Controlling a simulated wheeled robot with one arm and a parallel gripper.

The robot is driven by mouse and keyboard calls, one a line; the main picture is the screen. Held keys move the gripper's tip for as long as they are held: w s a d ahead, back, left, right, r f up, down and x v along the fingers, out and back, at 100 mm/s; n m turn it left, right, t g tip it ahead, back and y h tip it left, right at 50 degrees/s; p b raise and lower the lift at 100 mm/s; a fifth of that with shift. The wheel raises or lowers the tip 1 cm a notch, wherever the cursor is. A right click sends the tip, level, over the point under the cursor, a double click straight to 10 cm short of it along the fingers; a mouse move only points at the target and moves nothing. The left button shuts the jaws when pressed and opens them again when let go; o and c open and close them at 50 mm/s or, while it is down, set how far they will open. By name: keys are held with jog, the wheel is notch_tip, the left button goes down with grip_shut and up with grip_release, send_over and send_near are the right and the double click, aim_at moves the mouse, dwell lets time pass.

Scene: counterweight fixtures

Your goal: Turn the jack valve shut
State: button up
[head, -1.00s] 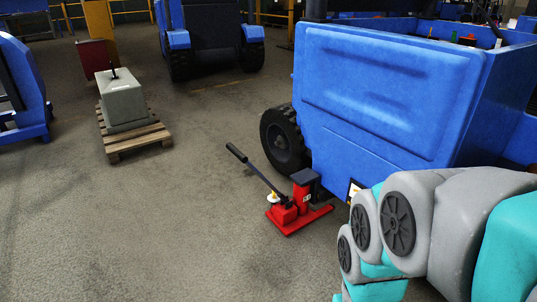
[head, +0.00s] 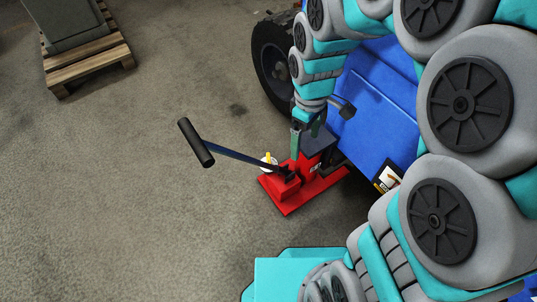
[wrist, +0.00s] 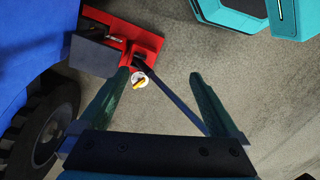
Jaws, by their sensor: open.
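The red floor jack (head: 283,201) sits on the concrete beside the blue vehicle, with its dark pad by the vehicle's edge. Its valve (head: 268,159) is a small white disc with a yellow handle, partly hidden behind the lever in the head view. In the wrist view the valve (wrist: 140,82) lies just right of the left fingertip. The black-gripped lever (head: 235,153) slants up from the jack. My gripper (head: 308,134) is above the jack, pointing down. In the wrist view my gripper (wrist: 162,76) is open and empty, with the valve and lever seen between its fingers.
The blue vehicle (head: 375,115) and its black tyre (head: 271,60) stand close to the jack and my gripper. A concrete block (head: 72,22) on a wooden pallet (head: 88,66) stands at the upper left. The floor left of the jack is clear.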

jog(key=w+a+f+n+b, duration=0.2)
jog(key=w+a+f+n, duration=0.1)
jog(key=w+f, duration=0.3)
jog(key=n+b, duration=0.3)
jog(key=n, duration=0.2)
send_over(269, 158)
jog(key=shift+t, duration=0.4)
notch_tip(269, 158, down, 14)
jog(key=shift+s+a+f, duration=0.1)
jog(key=shift+f, duration=0.1)
notch_tip(269, 158, down, 8)
jog(key=shift+r+b, duration=0.1)
jog(key=shift+b, duration=0.35)
jog(key=c, duration=1.4)
jog(key=shift+o, duration=0.2)
jog(key=shift+r, duration=0.1)
jog(key=m+p, duration=0.2)
jog(key=m, duration=0.3)
jog(key=m+p, duration=0.1)
jog(key=m, duration=0.5)
jog(key=shift+p, duration=0.4)
jog(key=shift+m, duration=0.4)
